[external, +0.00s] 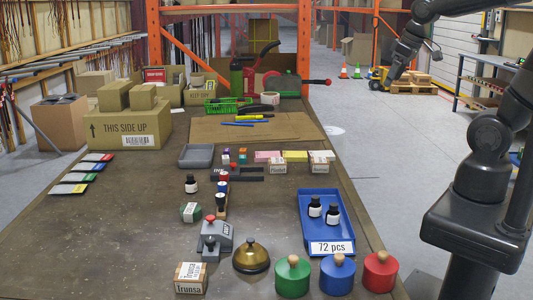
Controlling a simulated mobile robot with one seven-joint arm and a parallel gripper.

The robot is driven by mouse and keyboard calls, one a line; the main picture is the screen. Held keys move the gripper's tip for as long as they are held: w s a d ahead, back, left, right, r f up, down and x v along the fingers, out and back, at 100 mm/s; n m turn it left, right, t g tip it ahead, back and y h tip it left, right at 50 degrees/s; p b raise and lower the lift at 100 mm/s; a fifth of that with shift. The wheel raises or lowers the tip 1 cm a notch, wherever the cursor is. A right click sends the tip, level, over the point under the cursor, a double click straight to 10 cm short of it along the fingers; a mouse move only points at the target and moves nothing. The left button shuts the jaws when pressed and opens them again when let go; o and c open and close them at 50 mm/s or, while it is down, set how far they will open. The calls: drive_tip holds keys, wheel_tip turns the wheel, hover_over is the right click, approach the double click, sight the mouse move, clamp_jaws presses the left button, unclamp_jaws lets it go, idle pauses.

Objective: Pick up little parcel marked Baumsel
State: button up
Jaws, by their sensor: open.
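A row of little parcels stands at the far middle of the table. One labelled parcel (278,166) is at its left, and another labelled parcel (319,164) is at its right end. Their labels are too small to read surely, so I cannot tell which is marked Baumsel. A larger brown parcel (191,278) at the front left reads Trunsa. My gripper (388,82) is raised at the upper right, away from the parcels, open and with nothing seen in it.
A blue tray (312,194) marked 72 pcs holds dark bottles. Green, blue and red pots (380,272), a brass bell (251,257) and a grey stamp device (214,239) stand in front. Cartons (126,128) are at the left. Bare table lies at the front left.

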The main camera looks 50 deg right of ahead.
drive_tip(key=w+a+f+n+g, duration=0.4)
drive_tip(key=w+f, duration=0.4)
drive_tip(key=w, duration=0.4)
drive_tip(key=n, duration=0.2)
hover_over(320, 160)
wheel_tip(320, 160, down, 11)
wheel_tip(320, 160, down, 11)
drive_tip(key=shift+r, duration=0.1)
drive_tip(key=shift+c, duration=0.2)
drive_tip(key=c, duration=1)
